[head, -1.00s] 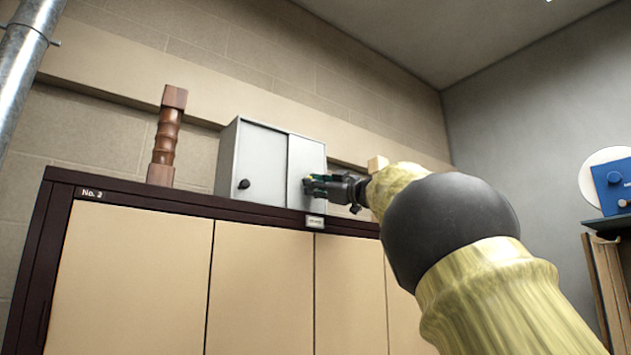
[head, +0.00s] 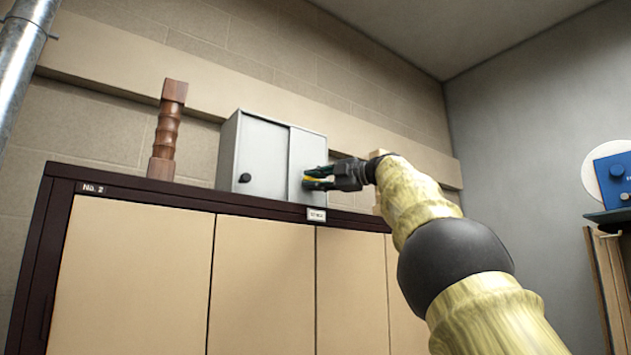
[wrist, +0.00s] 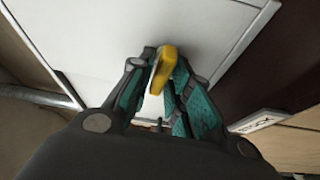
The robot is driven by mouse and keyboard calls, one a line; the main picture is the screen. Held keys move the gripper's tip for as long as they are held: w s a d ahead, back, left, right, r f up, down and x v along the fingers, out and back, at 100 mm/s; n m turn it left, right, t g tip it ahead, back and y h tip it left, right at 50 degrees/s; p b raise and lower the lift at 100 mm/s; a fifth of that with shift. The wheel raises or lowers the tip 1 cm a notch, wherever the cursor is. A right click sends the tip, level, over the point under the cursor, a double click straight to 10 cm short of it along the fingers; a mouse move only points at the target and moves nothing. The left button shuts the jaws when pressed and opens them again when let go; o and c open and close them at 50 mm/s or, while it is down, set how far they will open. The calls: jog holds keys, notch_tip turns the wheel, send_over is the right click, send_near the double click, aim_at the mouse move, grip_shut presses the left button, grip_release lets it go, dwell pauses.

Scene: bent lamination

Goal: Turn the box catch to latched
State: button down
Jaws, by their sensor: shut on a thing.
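A grey metal box (head: 262,158) with two front panels stands on top of the cabinet. A round black knob (head: 244,178) sits on its left panel. A yellow catch (wrist: 162,66) sticks out from the box's pale front in the wrist view. My gripper (head: 318,179) is at the box's right panel, its fingers on either side of the catch. In the wrist view my gripper (wrist: 160,88) is shut on the catch, with its teal pads against it. The catch's base is partly hidden by the fingers.
The box stands on a dark-topped cabinet (head: 135,245) with beige doors, near its front edge. A turned wooden post (head: 167,130) stands left of the box. A small label (head: 316,214) is on the cabinet edge below my gripper. A beige block is partly hidden behind my arm.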

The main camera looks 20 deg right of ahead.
jog(key=shift+f+n, duration=0.1)
jog(key=shift+n, duration=0.4)
jog(key=c, duration=1.5)
grip_release()
jog(key=shift+s+d, duration=0.15)
jog(key=v, duration=1.1)
jog(key=shift+s+d, duration=0.25)
jog(key=shift+d, duration=0.1)
